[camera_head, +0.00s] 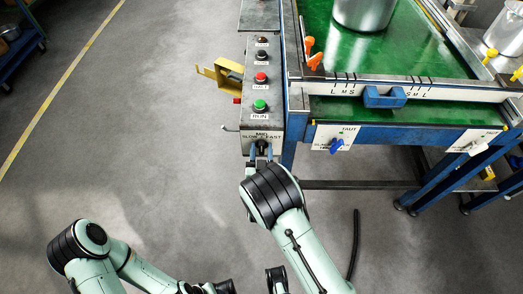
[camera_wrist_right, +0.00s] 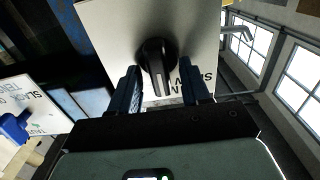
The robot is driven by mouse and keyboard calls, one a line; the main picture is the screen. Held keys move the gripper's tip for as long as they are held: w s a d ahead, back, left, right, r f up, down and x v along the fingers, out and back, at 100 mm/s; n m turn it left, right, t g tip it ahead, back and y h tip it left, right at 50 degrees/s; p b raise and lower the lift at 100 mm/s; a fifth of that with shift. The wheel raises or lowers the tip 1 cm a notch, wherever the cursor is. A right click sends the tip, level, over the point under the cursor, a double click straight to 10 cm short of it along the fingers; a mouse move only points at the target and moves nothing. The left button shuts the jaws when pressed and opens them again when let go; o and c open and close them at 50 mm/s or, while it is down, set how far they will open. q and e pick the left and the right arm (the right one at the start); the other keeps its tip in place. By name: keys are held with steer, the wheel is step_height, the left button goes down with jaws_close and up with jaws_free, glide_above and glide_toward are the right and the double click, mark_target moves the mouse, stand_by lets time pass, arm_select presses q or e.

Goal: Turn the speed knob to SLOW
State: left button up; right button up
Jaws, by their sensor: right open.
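The speed knob (camera_wrist_right: 155,65) is black, on a white plate (camera_wrist_right: 110,25) in the right wrist view. A pale line on it runs toward its lower end; upside-down lettering, partly SLOW, shows at its lower right. My right gripper (camera_wrist_right: 160,70) is open, with one blue finger on each side of the knob. I cannot tell whether the fingers touch it. In the head view my right gripper (camera_head: 261,150) is at the front of the control box (camera_head: 262,122), below the MID, SLOW and FAST label (camera_head: 261,136). It mostly hides the knob there.
A green button (camera_head: 260,105), a red button (camera_head: 261,77) and dark controls line the box top. A yellow bracket (camera_head: 207,73) sticks out left. The green-topped bench (camera_head: 345,40) stands right, with a blue knob (camera_head: 336,146) on its front. Floor at left is clear.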

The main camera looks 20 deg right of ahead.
steer(key=shift+c, duration=0.3)
jaws_close()
steer(key=shift+n, duration=0.3)
steer(key=n, duration=0.4)
steer(key=shift+a, duration=0.25)
steer(key=shift+w+a+f+n+p, duration=0.1)
steer(key=shift+n+p, duration=0.1)
steer(key=shift+n, duration=1.15)
steer(key=shift+a+n+p, duration=0.1)
steer(key=shift+n+p, duration=0.1)
steer(key=shift+n, duration=1.15)
steer(key=shift+o, duration=0.3)
jaws_free()
